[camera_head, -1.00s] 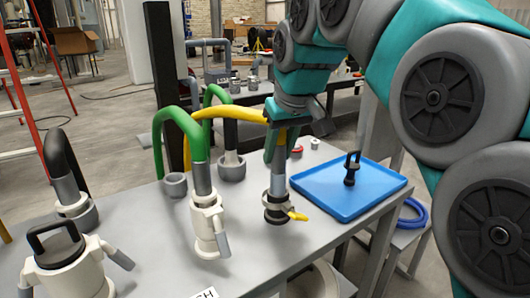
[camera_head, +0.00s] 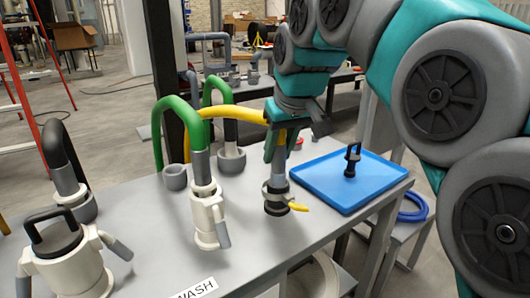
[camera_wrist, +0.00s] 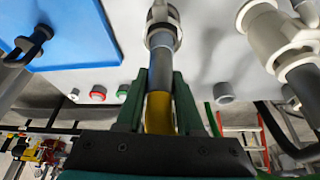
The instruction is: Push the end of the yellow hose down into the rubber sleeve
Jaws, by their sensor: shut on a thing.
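The yellow hose (camera_head: 222,114) arches from behind the green hose to my gripper (camera_head: 276,150).
A blue tray (camera_head: 322,196) with a black-handled part (camera_head: 352,160) lies to the right. A white fitting with the green hose (camera_head: 180,110) stands to the left. A white canister (camera_head: 65,262) and black hose are further left. Bare table lies in front of the sleeve.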

